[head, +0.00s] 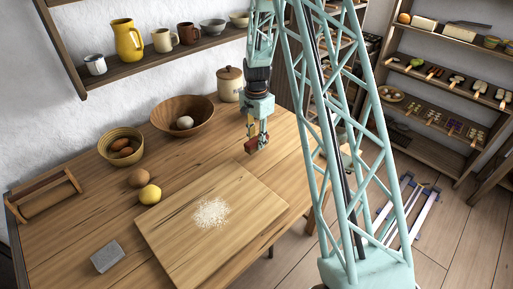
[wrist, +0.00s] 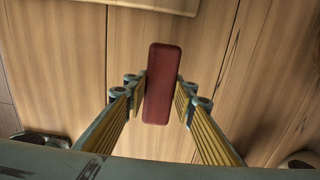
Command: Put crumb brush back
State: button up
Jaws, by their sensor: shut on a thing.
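A dark red oblong block, which looks like the back of the crumb brush (wrist: 163,84), sits between the fingers of my gripper (wrist: 160,96) in the wrist view. My gripper is shut on its sides. In the head view my gripper (head: 257,138) points down over the right part of the wooden table, with the brush (head: 251,146) at its tips. They are beyond the far edge of the cutting board (head: 265,194). The bristles are hidden, and I cannot tell whether the brush touches the table.
White flour (head: 211,213) lies on the board. A wooden bowl (head: 169,112) and a crock (head: 230,85) stand behind, left of my gripper. A yellow bowl (head: 112,155), a lemon (head: 150,194), a grey block (head: 107,257) and a rolling pin (head: 47,200) are farther left.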

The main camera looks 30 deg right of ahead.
aim_at(256, 139)
jog(key=shift+f+b, duration=0.35)
jog(key=shift+f, duration=1.35)
jog(key=shift+f, duration=0.15)
jog(key=o, duration=1)
jog(key=shift+c, duration=0.2)
notch_tip(256, 139, up, 12)
jog(key=shift+f+p, duration=0.25)
jog(key=shift+p, duration=0.65)
jog(key=shift+r, duration=0.4)
jog(key=shift+r, duration=0.1)
